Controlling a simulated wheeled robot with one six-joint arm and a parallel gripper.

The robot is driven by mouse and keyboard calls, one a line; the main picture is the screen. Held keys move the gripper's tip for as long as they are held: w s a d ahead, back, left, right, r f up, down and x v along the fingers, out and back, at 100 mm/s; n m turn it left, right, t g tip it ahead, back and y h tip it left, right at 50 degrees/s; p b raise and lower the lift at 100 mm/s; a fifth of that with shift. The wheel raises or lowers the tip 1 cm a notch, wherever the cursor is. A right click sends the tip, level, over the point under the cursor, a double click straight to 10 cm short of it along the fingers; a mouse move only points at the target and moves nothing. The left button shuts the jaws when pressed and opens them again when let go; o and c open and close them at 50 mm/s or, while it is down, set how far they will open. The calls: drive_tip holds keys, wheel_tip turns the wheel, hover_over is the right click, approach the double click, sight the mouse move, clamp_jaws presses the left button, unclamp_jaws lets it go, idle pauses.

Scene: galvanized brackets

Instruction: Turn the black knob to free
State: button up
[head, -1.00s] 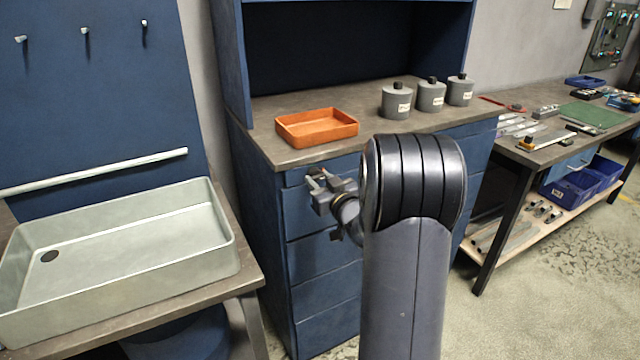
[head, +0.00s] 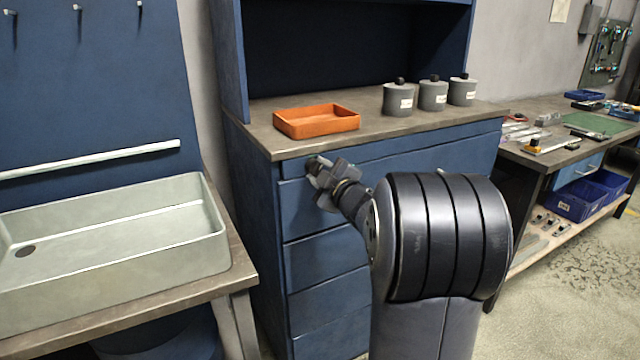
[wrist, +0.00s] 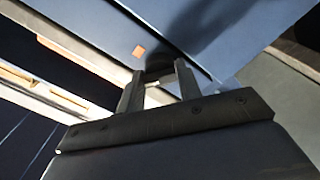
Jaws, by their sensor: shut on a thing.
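The black knob (wrist: 158,64) is a dark round shape at my fingertips in the wrist view, on the blue cabinet front. My gripper (wrist: 158,78) is shut on the knob, one finger on each side. In the head view my gripper (head: 318,167) is at the left end of the cabinet's top drawer row, just below the worktop edge. There the gripper hides most of the knob, and I cannot read which way it is turned.
An orange tray (head: 316,122) sits on the worktop above my gripper, with grey lidded canisters (head: 433,95) to its right. A pale metal sink tray (head: 110,250) is on the bench at left. A cluttered workbench (head: 545,150) with blue bins (head: 578,200) stands at right.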

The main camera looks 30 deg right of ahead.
drive_tip(key=shift+n+b, duration=2.4)
drive_tip(key=shift+n, duration=1.2)
drive_tip(key=o, duration=1)
drive_tip(key=shift+c, duration=0.2)
drive_tip(key=s+p, duration=0.1)
drive_tip(key=s, duration=0.9)
drive_tip(key=shift+s+d, duration=0.2)
drive_tip(key=shift+s, duration=0.2)
